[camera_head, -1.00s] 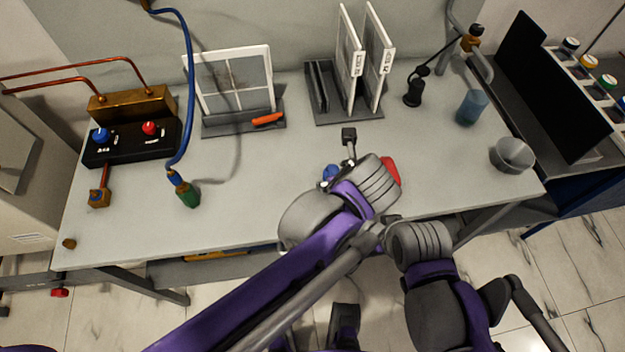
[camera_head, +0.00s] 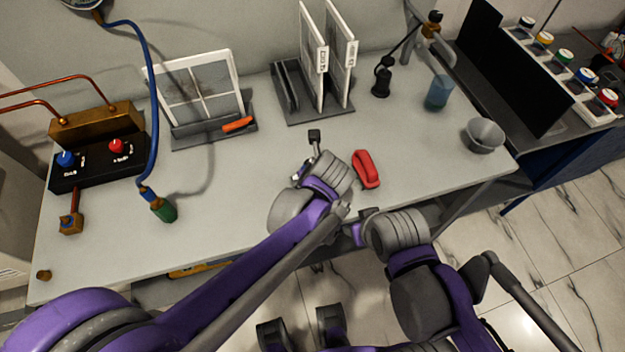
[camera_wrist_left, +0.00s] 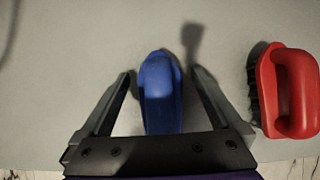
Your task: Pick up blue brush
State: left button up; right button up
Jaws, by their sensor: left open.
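The blue brush (camera_wrist_left: 160,92) lies on the table in the left wrist view, its long side pointing away from my gripper. My left gripper (camera_wrist_left: 160,76) is open, with one finger on each side of the brush and a gap on both sides. In the head view my left wrist covers nearly all of the blue brush. A red brush (camera_wrist_left: 295,92) with a loop handle and dark bristles lies to the right; it also shows in the head view (camera_head: 367,169).
The table (camera_head: 230,190) is clear left of my left wrist. Behind stand a rack (camera_head: 300,103) with upright panels and a framed pane (camera_head: 200,90) with an orange tool. A blue cup (camera_head: 438,92) and a grey bowl (camera_head: 484,134) stand at the right.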

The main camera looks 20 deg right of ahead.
pick_arm(q)
jog(key=c, duration=1.5)
jog(key=shift+r, duration=0.15)
jog(key=shift+c, duration=0.2)
notch_tip(320, 180, up, 10)
jog(key=shift+f+p, duration=0.1)
jog(key=shift+p, duration=0.35)
